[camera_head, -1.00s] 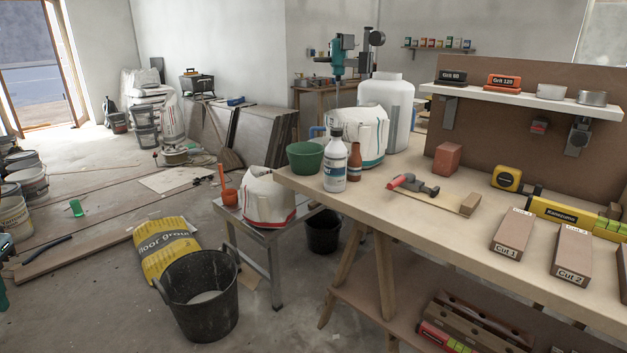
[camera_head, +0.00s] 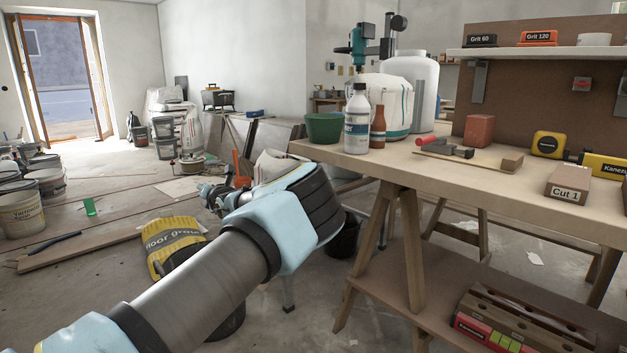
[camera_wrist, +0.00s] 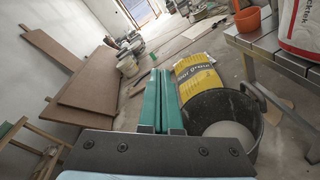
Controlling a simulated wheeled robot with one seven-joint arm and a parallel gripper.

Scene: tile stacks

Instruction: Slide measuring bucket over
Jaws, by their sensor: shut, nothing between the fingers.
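A large black bucket (camera_wrist: 254,135) with pale stuff inside stands on the floor at the right of the wrist view. In the head view my arm hides most of it. Another black bucket (camera_head: 346,238) stands under the small table. I cannot tell which is the measuring bucket; no scale marks show. My gripper (camera_wrist: 160,73) has its green fingers together, with nothing between them. In the wrist view they appear left of the large bucket; touching or apart I cannot tell. In the head view my gripper (camera_head: 212,196) is small and partly hidden.
A yellow grout bag (camera_wrist: 198,76) lies beyond the large bucket. A small metal table (camera_wrist: 270,55) with an orange cup (camera_wrist: 247,21) and a white sack (camera_wrist: 300,28) stands at right. The workbench (camera_head: 460,175) fills the right side. Brown boards (camera_wrist: 95,80) lie at left.

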